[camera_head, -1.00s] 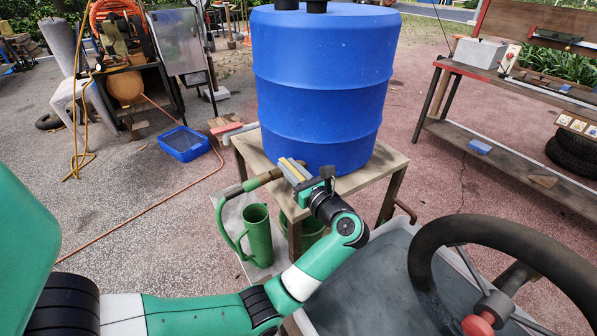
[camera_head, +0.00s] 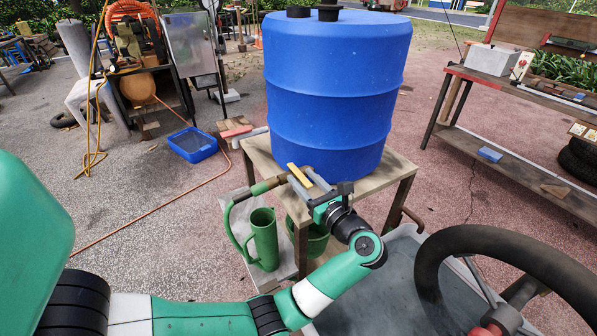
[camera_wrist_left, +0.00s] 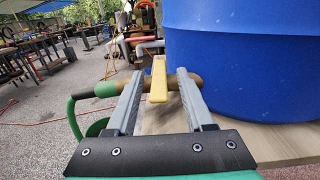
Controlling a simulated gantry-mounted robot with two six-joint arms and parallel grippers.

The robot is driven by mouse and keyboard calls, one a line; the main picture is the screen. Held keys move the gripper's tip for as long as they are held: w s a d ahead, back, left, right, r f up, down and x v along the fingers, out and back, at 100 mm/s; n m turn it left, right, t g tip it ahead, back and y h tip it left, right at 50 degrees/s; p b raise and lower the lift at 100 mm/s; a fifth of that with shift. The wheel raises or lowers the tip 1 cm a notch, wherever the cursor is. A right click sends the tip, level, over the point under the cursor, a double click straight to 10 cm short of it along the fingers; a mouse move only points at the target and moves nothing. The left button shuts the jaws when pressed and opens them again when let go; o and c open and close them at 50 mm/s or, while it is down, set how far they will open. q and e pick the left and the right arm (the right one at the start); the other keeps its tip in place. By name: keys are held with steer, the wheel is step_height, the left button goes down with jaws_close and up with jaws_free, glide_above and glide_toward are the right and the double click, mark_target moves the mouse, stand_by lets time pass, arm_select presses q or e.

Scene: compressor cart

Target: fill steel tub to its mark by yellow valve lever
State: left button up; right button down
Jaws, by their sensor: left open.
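The yellow valve lever (camera_head: 300,177) sits on a brown pipe at the foot of the blue barrel (camera_head: 335,95). My left gripper (camera_wrist_left: 156,74) is open, with one grey finger on each side of the lever; in the left wrist view the lever (camera_wrist_left: 158,80) stands between them with gaps on both sides. A green hose (camera_head: 240,195) runs left from the brown pipe and bends down. I cannot pick out the steel tub for certain; a grey open basin (camera_head: 402,262) with a pale rim lies at lower right. My right gripper is not in view.
The barrel stands on a wooden table (camera_head: 395,163). A green watering can (camera_head: 264,240) is left of its front leg, and a green bucket (camera_head: 317,243) is partly hidden beneath. A black steering wheel (camera_head: 500,240) blocks the lower right. A workbench (camera_head: 510,95) stands at right.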

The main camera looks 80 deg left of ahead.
arm_select(q)
steer(key=p+v, duration=0.1)
steer(key=v, duration=0.7)
steer(key=shift+d, duration=0.3)
